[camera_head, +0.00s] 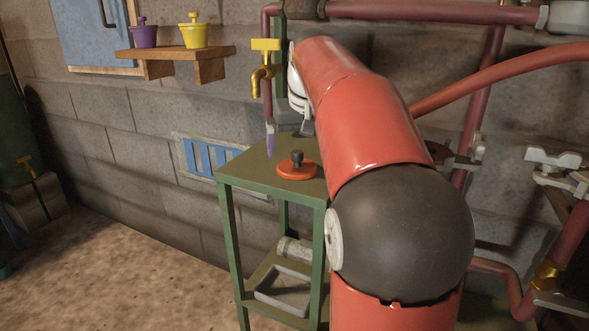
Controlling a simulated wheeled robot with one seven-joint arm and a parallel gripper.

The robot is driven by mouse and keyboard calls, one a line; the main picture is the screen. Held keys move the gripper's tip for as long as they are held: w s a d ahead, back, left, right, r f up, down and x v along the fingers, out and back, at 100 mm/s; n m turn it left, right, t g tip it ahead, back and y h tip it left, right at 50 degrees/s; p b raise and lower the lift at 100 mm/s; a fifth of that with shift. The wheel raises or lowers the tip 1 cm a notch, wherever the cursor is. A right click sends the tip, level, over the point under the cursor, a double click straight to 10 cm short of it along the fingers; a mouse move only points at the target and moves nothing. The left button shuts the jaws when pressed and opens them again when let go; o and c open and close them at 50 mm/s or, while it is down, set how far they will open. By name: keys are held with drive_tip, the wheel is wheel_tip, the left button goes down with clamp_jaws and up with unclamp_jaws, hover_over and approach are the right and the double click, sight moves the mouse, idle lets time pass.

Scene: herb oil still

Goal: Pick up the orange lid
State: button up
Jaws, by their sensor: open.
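The orange lid (296,170) is a flat round disc with a dark knob on top. It lies on the green table (250,166), near the front edge, and shows almost whole. My gripper (305,127) is beyond and above the lid, just left of my red arm. It is open and apart from the lid. My arm hides much of it, so I cannot see both fingers clearly. The right part of the table top is also hidden behind my arm.
A thin purple item (270,140) stands upright behind the lid, below a yellow tap (263,72). A wall shelf (178,53) holds a purple pot (143,35) and a yellow pot (193,34). Red pipes (430,13) run at right.

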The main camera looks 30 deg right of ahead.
sight(298, 152)
drive_tip(key=x, duration=0.4)
drive_tip(key=shift+w+f, duration=0.2)
drive_tip(key=shift+f, duration=0.05)
drive_tip(key=shift+r, duration=0.1)
drive_tip(key=c, duration=1.2)
drive_tip(key=shift+o, duration=0.2)
drive_tip(key=shift+r, duration=0.15)
